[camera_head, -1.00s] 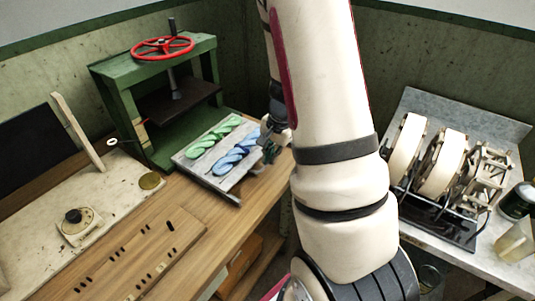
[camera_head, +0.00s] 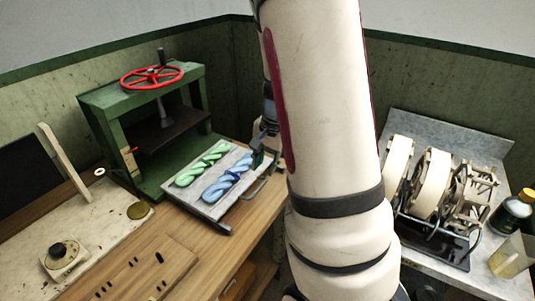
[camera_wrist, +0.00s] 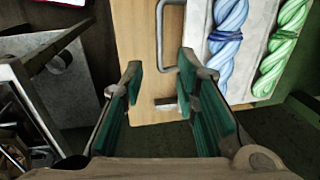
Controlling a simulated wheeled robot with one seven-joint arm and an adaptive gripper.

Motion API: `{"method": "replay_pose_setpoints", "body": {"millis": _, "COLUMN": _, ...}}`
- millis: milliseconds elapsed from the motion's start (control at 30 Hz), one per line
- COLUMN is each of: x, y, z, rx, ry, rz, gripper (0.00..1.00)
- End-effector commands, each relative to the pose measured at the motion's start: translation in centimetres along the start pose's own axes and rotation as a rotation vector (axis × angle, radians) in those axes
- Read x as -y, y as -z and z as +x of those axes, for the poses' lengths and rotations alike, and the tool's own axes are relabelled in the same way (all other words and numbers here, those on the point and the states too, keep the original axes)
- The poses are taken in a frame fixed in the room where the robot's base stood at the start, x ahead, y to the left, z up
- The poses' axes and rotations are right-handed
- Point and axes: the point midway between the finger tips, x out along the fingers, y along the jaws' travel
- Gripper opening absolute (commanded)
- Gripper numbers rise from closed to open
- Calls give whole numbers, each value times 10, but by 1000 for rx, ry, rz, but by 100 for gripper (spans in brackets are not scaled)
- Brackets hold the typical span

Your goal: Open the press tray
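The press tray (camera_head: 188,199) is a pale grey slab that sticks out from the green press (camera_head: 100,115) over the wooden bench. A green twisted hank (camera_head: 203,163) and a blue one (camera_head: 229,178) lie on it; the wrist view also shows the blue hank (camera_wrist: 226,45) and green hank (camera_wrist: 284,45). A grey metal loop handle (camera_wrist: 160,40) shows at the tray's side in the wrist view. My gripper (camera_wrist: 158,68) is open, its two fingers apart with nothing between the pads. The handle's loop is by the right fingertip; I cannot tell if they touch. In the head view my gripper (camera_head: 262,160) is at the tray's right end, partly hidden.
A red handwheel (camera_head: 152,75) tops the press. A pale board with a dial (camera_head: 65,256) lies at the left of the bench. A reeling frame with cream wheels (camera_head: 432,183) stands on a grey table at the right, near a dark jar (camera_head: 512,211).

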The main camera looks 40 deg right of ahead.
Motion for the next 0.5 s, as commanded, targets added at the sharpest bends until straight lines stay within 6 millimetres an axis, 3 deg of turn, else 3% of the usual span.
{"method": "replay_pose_setpoints", "body": {"millis": 200, "x": 0, "y": 0, "z": -33, "rx": -1, "ry": 2, "rz": -1, "gripper": 28}}
{"method": "replay_pose_setpoints", "body": {"millis": 500, "x": 0, "y": 0, "z": -43, "rx": 0, "ry": -1, "rz": 1, "gripper": 28}}
